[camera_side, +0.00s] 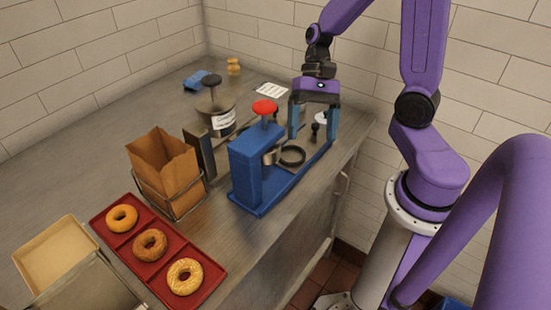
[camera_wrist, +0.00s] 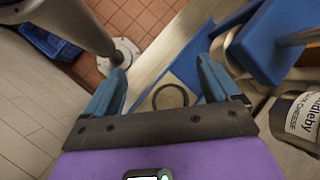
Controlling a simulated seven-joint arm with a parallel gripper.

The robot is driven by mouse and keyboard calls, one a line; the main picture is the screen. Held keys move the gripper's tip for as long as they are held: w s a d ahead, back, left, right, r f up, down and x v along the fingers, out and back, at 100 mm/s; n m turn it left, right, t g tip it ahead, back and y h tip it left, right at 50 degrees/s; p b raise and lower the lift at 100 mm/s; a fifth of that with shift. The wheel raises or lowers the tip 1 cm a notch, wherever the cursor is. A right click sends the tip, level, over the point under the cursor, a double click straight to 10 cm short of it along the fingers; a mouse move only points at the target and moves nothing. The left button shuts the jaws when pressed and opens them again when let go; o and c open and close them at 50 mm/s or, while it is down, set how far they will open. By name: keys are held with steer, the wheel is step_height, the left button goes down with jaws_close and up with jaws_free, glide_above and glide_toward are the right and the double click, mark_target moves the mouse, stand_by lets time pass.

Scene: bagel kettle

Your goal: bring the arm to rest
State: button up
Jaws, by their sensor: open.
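My gripper (camera_side: 313,123) is open, with its two blue fingers apart and pointing down at the right end of the blue machine (camera_side: 247,176). In the wrist view my gripper (camera_wrist: 165,84) has nothing between its fingers. A dark ring (camera_wrist: 170,97) shows below and between them, on a light surface. In the side view a dark ring (camera_side: 292,156) sits on the machine's blue base, to the left of the fingers. I cannot tell whether the fingers touch anything.
A red tray (camera_side: 135,254) holds three bagels at the front left. A paper bag (camera_side: 163,162) stands in a wire holder. A labelled pot (camera_side: 216,112), a tan box (camera_side: 54,258), a blue cloth (camera_side: 199,80) and a paper sheet (camera_side: 271,91) are on the counter (camera_side: 90,130). Its right edge is close to my gripper.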

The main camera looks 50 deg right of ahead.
steer(key=s+a+r+n+t+h, duration=0.1)
steer(key=s+n, duration=0.4)
steer(key=n, duration=0.5)
steer(key=s+a+r+n+t+h, duration=0.2)
steer(key=s+a+n+h, duration=0.1)
steer(key=n, duration=0.6)
steer(key=shift+s+n+t+h, duration=0.4)
steer(key=shift+s+h, duration=0.5)
steer(key=shift+s, duration=0.4)
steer(key=shift+a, duration=0.1)
